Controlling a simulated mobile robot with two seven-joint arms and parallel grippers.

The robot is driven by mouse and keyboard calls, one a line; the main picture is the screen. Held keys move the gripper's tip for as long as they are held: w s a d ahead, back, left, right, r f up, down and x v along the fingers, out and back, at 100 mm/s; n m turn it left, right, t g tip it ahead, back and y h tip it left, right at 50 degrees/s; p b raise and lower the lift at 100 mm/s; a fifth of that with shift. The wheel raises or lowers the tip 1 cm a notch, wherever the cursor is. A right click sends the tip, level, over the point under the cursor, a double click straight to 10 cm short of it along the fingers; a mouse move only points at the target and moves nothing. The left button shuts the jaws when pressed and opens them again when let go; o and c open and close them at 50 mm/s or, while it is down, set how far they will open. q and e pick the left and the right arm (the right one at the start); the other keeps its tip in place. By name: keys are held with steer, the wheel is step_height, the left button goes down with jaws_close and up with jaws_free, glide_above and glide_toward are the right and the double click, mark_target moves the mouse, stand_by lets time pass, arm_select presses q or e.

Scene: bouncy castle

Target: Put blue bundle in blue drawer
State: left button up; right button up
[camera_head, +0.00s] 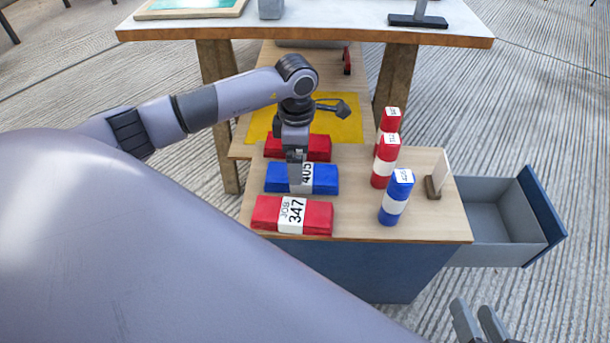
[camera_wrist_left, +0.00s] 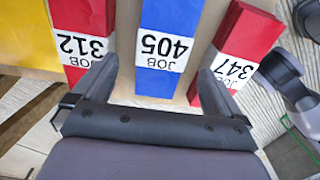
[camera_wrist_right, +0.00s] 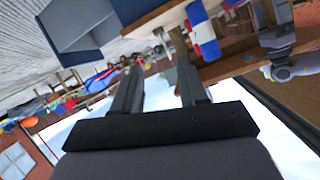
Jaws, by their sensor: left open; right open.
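The blue bundle (camera_head: 322,178), with a white JOB 405 band, lies between two red bundles on the wooden cabinet top. It also shows in the left wrist view (camera_wrist_left: 172,20). My left gripper (camera_head: 297,165) points down above it, hiding part of its middle. Its fingers are open, one on each side of the blue bundle in the left wrist view; whether they touch it I cannot tell. The blue drawer (camera_head: 543,200) is pulled out at the cabinet's right side, grey inside, and looks empty. My right gripper (camera_head: 478,322) is open and empty at the bottom right.
Red bundles labelled 347 (camera_head: 265,213) and 312 (camera_wrist_left: 85,15) flank the blue one. A yellow sheet (camera_head: 340,124) lies behind. A taller table (camera_head: 330,30) stands beyond.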

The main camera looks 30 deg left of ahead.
arm_select(q)
steer(key=f+b, duration=0.1)
steer(key=f, duration=0.1)
steer(key=d+f+b, duration=0.1)
steer(key=f, duration=0.1)
steer(key=shift+w+f, duration=0.1)
steer(key=shift+f, duration=0.2)
steer(key=shift+a+f, duration=0.1)
steer(key=shift+f, duration=0.35)
steer(key=shift+c, duration=0.3)
steer(key=c, duration=1)
steer(key=shift+r, duration=0.1)
steer(key=shift+c, duration=0.6)
steer(key=shift+r, duration=0.1)
